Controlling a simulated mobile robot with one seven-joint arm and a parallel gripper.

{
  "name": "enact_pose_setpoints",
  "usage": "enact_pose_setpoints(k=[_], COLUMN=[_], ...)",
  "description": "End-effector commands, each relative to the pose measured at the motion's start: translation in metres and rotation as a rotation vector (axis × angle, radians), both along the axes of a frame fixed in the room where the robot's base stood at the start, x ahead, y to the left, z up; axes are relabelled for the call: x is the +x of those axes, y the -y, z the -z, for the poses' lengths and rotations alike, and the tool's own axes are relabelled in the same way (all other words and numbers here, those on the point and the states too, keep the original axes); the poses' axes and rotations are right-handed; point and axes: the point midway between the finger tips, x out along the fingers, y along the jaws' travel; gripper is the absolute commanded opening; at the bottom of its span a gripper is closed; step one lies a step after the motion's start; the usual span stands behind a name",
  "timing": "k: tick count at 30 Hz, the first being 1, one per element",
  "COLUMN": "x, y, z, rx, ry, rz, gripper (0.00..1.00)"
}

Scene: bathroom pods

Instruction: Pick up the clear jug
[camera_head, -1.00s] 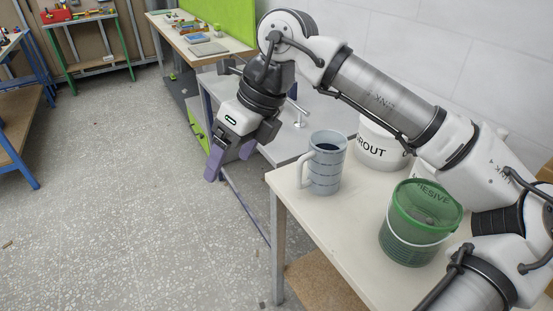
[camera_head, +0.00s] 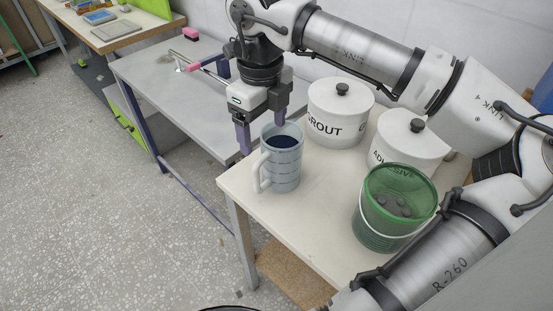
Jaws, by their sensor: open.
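The clear jug (camera_head: 284,168) looks grey-blue with ring marks, has a dark inside and a handle on its left side. It stands upright near the left corner of the cream table (camera_head: 312,222). My gripper (camera_head: 262,131) points down with its two purple fingers apart and nothing between them. It is at the jug's far rim; one finger is left of the rim and the other meets the back of the rim in the picture. I cannot tell whether the fingers touch the jug.
A white GROUT tub (camera_head: 336,116) stands just behind the jug on the right. A second white lidded tub (camera_head: 408,142) and a green see-through bucket (camera_head: 393,208) stand further right. A grey bench (camera_head: 165,80) with a pink-handled tool is behind left.

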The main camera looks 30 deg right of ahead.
Motion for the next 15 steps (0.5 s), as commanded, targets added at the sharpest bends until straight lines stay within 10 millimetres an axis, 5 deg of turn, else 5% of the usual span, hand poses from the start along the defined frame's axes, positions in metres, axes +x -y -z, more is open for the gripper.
enact_pose_setpoints(k=[15], x=[0.001], y=[-0.005], z=[0.058], rx=[0.004], ry=[-0.001], rz=[-0.003], gripper=[0.78])
